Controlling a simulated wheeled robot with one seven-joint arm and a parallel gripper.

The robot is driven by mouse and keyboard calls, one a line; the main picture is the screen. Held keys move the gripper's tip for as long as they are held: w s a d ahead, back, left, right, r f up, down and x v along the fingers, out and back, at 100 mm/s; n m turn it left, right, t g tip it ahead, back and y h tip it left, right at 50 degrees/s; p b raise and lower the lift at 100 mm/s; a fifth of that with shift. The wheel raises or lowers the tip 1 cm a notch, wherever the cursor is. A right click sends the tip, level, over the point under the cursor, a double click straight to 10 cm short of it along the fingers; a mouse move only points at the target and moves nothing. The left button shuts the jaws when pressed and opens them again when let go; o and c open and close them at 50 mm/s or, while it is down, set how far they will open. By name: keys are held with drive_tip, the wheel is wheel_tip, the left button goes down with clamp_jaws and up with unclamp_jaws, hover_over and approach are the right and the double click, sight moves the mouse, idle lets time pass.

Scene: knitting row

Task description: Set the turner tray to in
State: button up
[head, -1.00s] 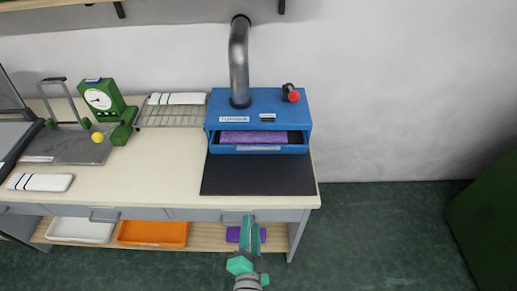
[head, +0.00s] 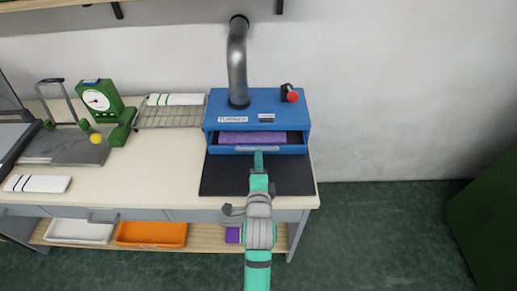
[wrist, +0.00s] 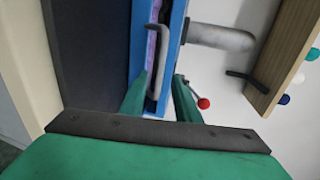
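The turner (head: 285,105) is a blue box on the worktop at the right, with a label on its front. Its tray (head: 292,149) is a blue drawer that stands out a little from the front slot, with a folded purple cloth (head: 252,137) lying in it. My gripper (head: 259,157) is just in front of the tray. In the wrist view my gripper (wrist: 160,85) has its two green fingers apart, with the tray's grey bar handle (wrist: 155,45) showing between them. I cannot tell whether a finger touches it. The head view hides part of the handle behind my fingertips.
A grey pipe (head: 237,65) rises from the turner's top, next to a red knob (head: 292,96). A black mat (head: 220,177) lies in front. A wire rack (head: 170,118) and a green dial device (head: 100,105) stand left. Open floor lies to the right.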

drive_tip(key=x, duration=0.7)
drive_tip(key=shift+a, duration=0.15)
drive_tip(key=shift+w, duration=0.15)
clamp_jaws()
